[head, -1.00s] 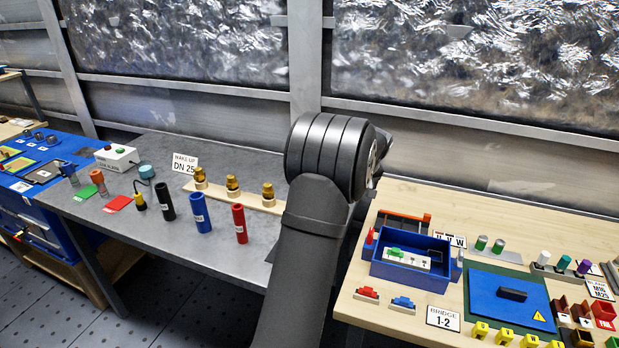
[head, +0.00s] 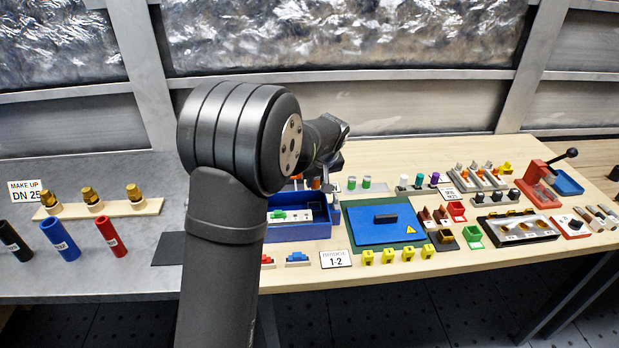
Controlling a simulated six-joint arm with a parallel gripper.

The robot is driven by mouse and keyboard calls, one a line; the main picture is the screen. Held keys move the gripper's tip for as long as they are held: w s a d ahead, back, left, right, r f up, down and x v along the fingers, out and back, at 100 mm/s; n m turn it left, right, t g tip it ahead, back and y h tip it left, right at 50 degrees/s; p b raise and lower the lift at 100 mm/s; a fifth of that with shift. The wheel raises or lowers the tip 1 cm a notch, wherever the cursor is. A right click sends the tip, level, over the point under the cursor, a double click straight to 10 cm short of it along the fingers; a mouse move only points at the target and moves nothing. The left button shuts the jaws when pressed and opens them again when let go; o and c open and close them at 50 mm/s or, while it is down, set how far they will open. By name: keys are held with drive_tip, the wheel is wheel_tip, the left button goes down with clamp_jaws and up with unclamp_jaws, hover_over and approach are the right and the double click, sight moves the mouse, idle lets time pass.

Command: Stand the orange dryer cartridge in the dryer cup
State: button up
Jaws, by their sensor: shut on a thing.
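My gripper (head: 328,167) is partly hidden behind my arm in the head view. It is above the back right part of the open blue box. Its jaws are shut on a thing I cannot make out. A little orange (head: 316,183) shows just below the jaws; I cannot tell whether it is held or stands behind the box. I cannot pick out the orange dryer cartridge or the dryer cup for certain.
The blue box (head: 300,232) holds a white block with a green part. A blue lid plate (head: 385,230) lies right of it. Several yellow pieces (head: 407,252) line the front edge. Small coloured cylinders (head: 434,179) stand behind. Brass fittings and hoses (head: 60,240) are on the grey bench left.

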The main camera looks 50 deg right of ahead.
drive_tip(key=shift+f, duration=2.9)
drive_tip(key=shift+a+f, duration=0.1)
drive_tip(key=shift+f, duration=0.35)
idle(3.1)
drive_tip(key=shift+r, duration=0.15)
idle(1.4)
